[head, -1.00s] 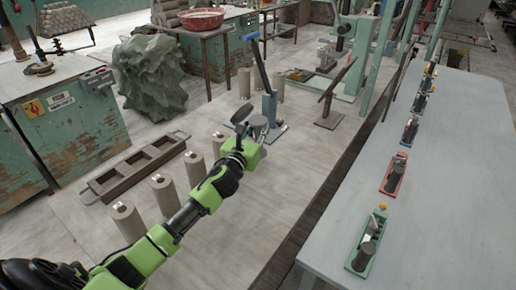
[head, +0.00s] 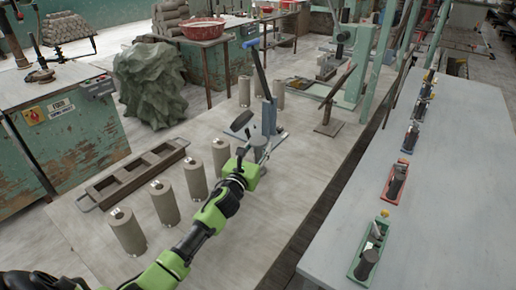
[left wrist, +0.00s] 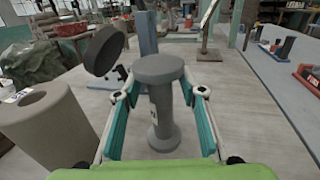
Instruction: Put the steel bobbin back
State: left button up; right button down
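The steel bobbin (left wrist: 158,105) is a grey spool with a wide round top, a narrower stem and a flared base. In the left wrist view it stands upright between the fingers of my left gripper (left wrist: 160,98). The fingers are apart on both sides of it, with visible gaps to the stem. In the head view the bobbin (head: 260,143) shows partly, just beyond my left gripper (head: 256,160), beside the blue stand (head: 268,118). My right gripper is not in view.
A dark round disc (left wrist: 105,49) is tilted just left of the bobbin. Several clay cylinders (head: 163,203) and a brown compartmented mould (head: 128,180) stand to the left. A pale bench (head: 440,150) at right carries several small coloured trays, such as a green one (head: 358,262).

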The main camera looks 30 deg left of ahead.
pick_arm(q)
jog(key=shift+r, duration=0.2)
jog(key=s+d, duration=0.1)
jog(key=s, duration=1.1)
jog(key=shift+d+b, duration=0.2)
jog(key=shift+b, duration=0.15)
